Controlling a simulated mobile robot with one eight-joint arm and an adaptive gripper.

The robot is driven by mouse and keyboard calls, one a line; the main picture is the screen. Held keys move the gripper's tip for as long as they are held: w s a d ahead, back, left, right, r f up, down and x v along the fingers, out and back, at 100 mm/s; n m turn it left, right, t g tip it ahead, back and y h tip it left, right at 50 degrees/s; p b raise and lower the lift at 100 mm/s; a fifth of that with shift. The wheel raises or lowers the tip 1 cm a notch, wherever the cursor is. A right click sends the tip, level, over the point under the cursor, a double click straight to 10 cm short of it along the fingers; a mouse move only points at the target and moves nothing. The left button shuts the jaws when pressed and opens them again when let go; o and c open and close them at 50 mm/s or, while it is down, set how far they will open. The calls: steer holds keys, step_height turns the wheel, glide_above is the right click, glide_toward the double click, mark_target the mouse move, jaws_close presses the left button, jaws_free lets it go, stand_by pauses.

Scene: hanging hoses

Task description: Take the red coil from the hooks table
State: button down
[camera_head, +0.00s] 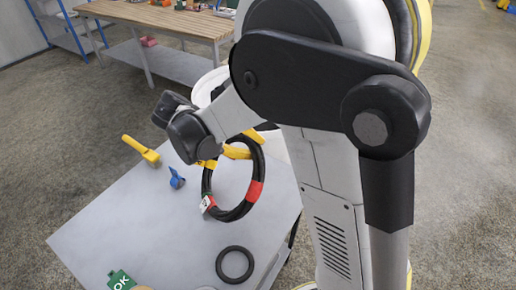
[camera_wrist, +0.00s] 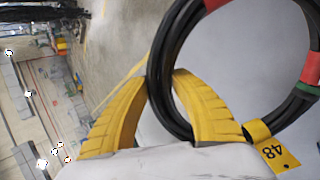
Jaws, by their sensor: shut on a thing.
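The coil is a black hose ring with red bands (camera_head: 254,191), held tilted above the grey table (camera_head: 130,225). In the wrist view, the coil (camera_wrist: 158,75) passes between the two yellow fingers of my gripper (camera_wrist: 160,80), which are shut on its near side. A red band (camera_wrist: 312,68), a green band and a yellow tag marked 48 (camera_wrist: 270,147) show on it. In the head view my gripper (camera_head: 237,152) is at the top of the coil. Whether the coil touches anything below is hard to tell.
A smaller black ring (camera_head: 235,265) and a green OK tag (camera_head: 121,281) lie toward the front. A white bin (camera_head: 208,85) and a wooden bench (camera_head: 165,18) stand behind.

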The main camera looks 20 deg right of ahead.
steer(key=shift+a+r+h, duration=0.7)
steer(key=shift+a+r, duration=0.1)
steer(key=shift+a, duration=0.25)
step_height(320, 180, up, 7)
steer(key=p, duration=0.4)
steer(key=shift+f, duration=0.15)
stand_by(0.3)
